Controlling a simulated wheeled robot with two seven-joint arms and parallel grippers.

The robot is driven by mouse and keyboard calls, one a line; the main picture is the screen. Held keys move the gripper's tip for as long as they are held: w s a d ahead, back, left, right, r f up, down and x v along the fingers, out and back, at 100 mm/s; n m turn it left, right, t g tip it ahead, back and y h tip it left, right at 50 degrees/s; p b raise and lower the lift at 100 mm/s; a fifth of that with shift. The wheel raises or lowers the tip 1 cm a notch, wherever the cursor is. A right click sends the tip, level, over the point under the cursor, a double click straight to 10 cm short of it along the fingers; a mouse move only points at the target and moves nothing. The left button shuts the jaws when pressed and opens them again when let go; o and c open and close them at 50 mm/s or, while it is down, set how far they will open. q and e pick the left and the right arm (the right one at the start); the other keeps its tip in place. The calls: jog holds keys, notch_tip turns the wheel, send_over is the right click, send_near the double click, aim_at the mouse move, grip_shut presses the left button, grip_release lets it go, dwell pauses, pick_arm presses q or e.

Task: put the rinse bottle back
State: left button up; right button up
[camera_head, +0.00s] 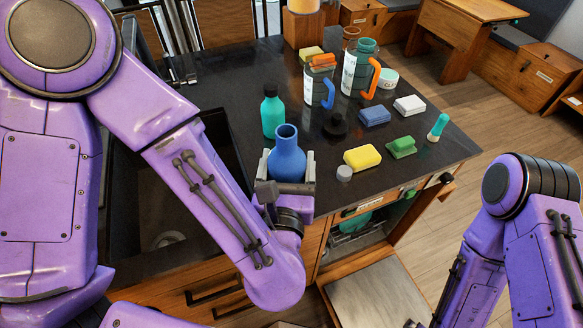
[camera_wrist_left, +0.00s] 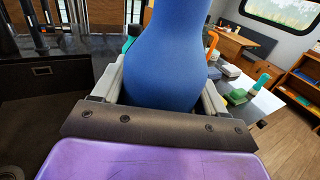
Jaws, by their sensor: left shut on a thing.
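A blue bottle (camera_head: 287,158) with an open neck is upright between the jaws of my left gripper (camera_head: 286,178), near the front edge of the dark counter. My left gripper is shut on it. The blue bottle (camera_wrist_left: 168,55) fills the middle of the left wrist view, with a finger on each side. I cannot tell whether its base touches the counter. A teal bottle with a dark cap (camera_head: 272,114) stands just behind it. Which of the two is the rinse bottle is not labelled. My right arm shows at the right, but its gripper is not in view.
A dark sink (camera_head: 160,200) lies left of the blue bottle. Measuring jugs (camera_head: 357,75) stand behind. An open cabinet (camera_head: 355,250) is below.

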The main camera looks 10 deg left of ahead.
pick_arm(q)
jog(key=b, duration=0.1)
jog(key=f+b, duration=0.1)
jog(key=b, duration=0.1)
jog(key=shift+w+a+f, duration=0.25)
jog(key=shift+w+a, duration=0.1)
jog(key=shift+w, duration=0.05)
pick_arm(e)
notch_tip(320, 180, down, 9)
jog(key=b, duration=0.4)
pick_arm(q)
jog(key=w+f+p, duration=0.1)
jog(key=w+f, duration=0.1)
jog(key=w, duration=0.1)
jog(key=w+a+f+p, duration=0.1)
jog(key=w+f, duration=0.1)
jog(key=w, duration=0.2)
jog(key=w+f+p, duration=0.2)
jog(key=w+f, duration=0.1)
jog(key=shift+w+a, duration=0.15)
jog(key=shift+a, duration=0.15)
jog(key=f, duration=0.3)
jog(key=shift+s, duration=0.2)
pick_arm(e)
notch_tip(320, 180, up, 4)
jog(key=shift+s+r, duration=0.1)
jog(key=shift+r, duration=0.1)
jog(key=shift+f, duration=0.1)
